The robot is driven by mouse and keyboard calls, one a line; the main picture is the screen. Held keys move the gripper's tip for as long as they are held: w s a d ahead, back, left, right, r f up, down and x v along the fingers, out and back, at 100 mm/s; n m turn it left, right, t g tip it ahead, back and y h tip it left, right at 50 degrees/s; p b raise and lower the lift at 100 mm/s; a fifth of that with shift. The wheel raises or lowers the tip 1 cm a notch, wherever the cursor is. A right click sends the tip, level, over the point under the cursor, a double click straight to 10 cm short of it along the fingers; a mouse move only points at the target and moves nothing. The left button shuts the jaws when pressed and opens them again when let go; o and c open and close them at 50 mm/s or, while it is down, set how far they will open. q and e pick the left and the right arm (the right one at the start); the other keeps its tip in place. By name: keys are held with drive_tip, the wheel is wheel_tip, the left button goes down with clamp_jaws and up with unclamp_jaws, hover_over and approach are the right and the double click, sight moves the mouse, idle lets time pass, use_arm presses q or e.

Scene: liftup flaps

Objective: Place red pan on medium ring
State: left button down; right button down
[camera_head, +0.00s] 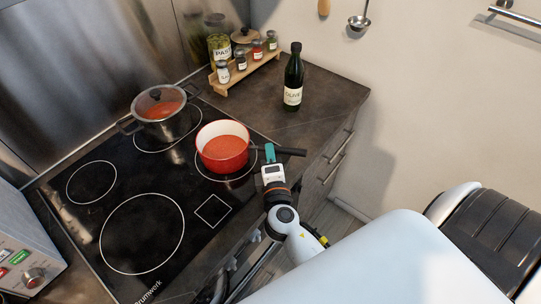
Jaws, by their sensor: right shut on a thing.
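The red pan (223,153) is upright over the right-hand cooking ring (227,180) of the black glass hob (150,190). It has a white inside, holds orange-red sauce, and its dark handle (293,152) points right. I cannot tell whether its base touches the glass. My right gripper (270,153) is shut on the handle, close to the pan. Other bare rings are a large one (142,234) at the front and a smaller one (91,182) at the left. Which ring counts as medium is not marked. My left gripper is not in view.
A lidded steel pot (165,113) of red food stands on the back ring. A spice rack (244,68) and dark oil bottle (293,80) stand on the counter behind. An appliance (28,245) is at the left. The hob's front left is clear.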

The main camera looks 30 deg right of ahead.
drive_tip(key=shift+r, duration=0.1)
drive_tip(key=c, duration=1.3)
unclamp_jaws()
drive_tip(key=shift+f, duration=0.2)
drive_tip(key=shift+r, duration=0.15)
drive_tip(key=b+v, duration=0.4)
drive_tip(key=v, duration=0.8)
